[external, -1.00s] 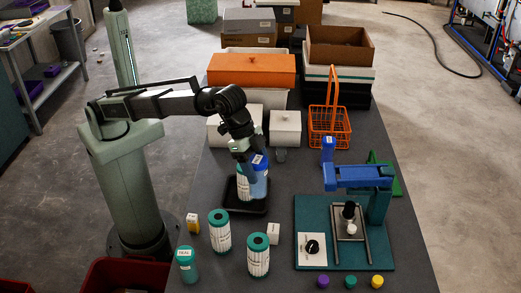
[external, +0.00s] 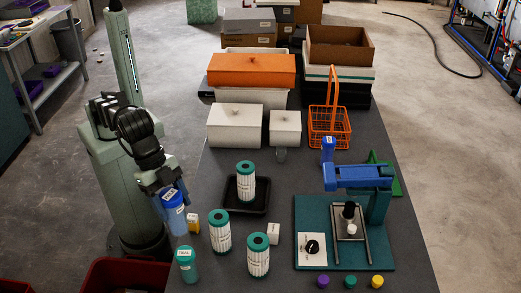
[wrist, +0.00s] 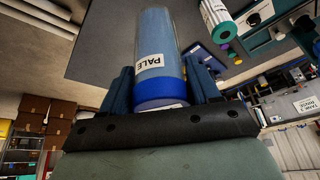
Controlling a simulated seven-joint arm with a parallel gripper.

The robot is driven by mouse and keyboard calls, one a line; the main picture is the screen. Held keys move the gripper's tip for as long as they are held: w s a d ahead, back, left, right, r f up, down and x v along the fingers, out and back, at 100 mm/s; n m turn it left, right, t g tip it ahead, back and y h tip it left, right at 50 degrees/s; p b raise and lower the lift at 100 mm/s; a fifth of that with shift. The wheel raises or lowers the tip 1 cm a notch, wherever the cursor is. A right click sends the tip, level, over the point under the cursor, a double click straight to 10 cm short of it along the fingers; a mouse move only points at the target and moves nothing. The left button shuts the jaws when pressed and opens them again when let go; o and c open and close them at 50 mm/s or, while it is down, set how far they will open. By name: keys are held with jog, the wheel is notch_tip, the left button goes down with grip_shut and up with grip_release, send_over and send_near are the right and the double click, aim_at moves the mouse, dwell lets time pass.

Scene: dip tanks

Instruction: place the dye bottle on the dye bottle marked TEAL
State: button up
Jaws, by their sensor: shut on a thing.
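My gripper (external: 170,190) is shut on a blue-capped dye bottle (external: 177,220) with a translucent blue body. It holds the bottle nearly upright at the table's left edge. The wrist view shows this bottle (wrist: 164,50) between the two fingers, with a label reading "PALE", partly cut off. The teal dye bottle marked TEAL (external: 188,272) stands upright at the table's front left corner. The held bottle is above and behind it in the picture, apparently apart from it; the exact height gap is hard to tell.
Two white cartridges (external: 220,235) with teal ends stand right of the TEAL bottle. A third stands in a black tray (external: 235,206). A yellow box (external: 194,224) is close beside the held bottle. A red bin (external: 120,272) is on the floor at left. A teal press station (external: 310,210) is at right.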

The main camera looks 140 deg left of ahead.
aim_at(178, 229)
jog(key=shift+s+a+f+n, duration=0.1)
jog(key=shift+s+f+n, duration=0.05)
jog(key=shift+n, duration=0.15)
jog(key=shift+f, duration=4.9)
jog(key=shift+f, duration=0.1)
jog(key=o, duration=1.2)
jog(key=v, duration=1.2)
